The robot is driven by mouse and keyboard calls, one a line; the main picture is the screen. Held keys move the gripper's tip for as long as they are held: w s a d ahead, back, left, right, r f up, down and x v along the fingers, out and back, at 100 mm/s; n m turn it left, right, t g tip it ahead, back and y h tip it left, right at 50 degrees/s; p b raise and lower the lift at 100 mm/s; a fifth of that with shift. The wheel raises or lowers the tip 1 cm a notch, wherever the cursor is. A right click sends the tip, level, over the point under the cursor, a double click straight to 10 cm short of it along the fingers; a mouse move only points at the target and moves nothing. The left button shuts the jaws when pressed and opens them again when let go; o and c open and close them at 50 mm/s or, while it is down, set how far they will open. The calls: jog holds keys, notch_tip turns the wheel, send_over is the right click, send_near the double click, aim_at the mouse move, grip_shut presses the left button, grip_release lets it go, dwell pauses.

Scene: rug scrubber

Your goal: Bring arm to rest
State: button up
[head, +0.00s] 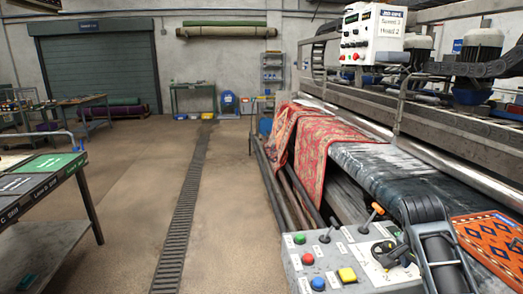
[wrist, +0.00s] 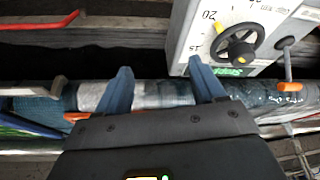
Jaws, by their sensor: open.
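My gripper (wrist: 158,64) shows in the wrist view with its two blue-grey fingers apart and nothing between them. The control box (wrist: 240,35) is beyond the fingers to the upper right, with a numbered dial and a black handwheel (wrist: 236,46). The right fingertip appears near the box's lower left corner; I cannot tell the gap. In the head view, my dark arm (head: 440,255) is at the lower right, beside the control box (head: 335,262). I cannot make out the fingers there.
A labelled table (head: 45,172) stands left. The floor between, with a drain grate (head: 185,205), is clear.

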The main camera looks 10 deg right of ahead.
jog(key=s+a+f+n+t+y, duration=0.1)
jog(key=s+a+f+n+t, duration=0.1)
jog(key=s+a+f, duration=0.3)
jog(key=s+a+f+n+t, duration=0.1)
jog(key=s+a+f+n, duration=0.2)
jog(key=f, duration=0.4)
jog(key=s+a+f+n+t+y, duration=0.1)
jog(key=s+a+f+n+t, duration=0.25)
jog(key=s+a, duration=0.65)
jog(key=s+a+r+n+t, duration=0.1)
jog(key=s+r, duration=0.1)
jog(key=s, duration=0.3)
jog(key=s+a+r+n+t+y, duration=0.1)
jog(key=s+r, duration=0.2)
jog(key=s, duration=0.3)
jog(key=s+a+r+n+t, duration=0.1)
jog(key=s+r, duration=0.1)
jog(key=s, duration=0.3)
jog(key=s+r+n+t, duration=0.1)
jog(key=s+r+t, duration=0.1)
jog(key=s+r, duration=0.3)
jog(key=s+r+n+t+y, duration=0.1)
jog(key=s+r+n+t, duration=0.1)
jog(key=s+r, duration=0.4)
notch_tip(320, 180, up, 5)
jog(key=shift+a, duration=0.35)
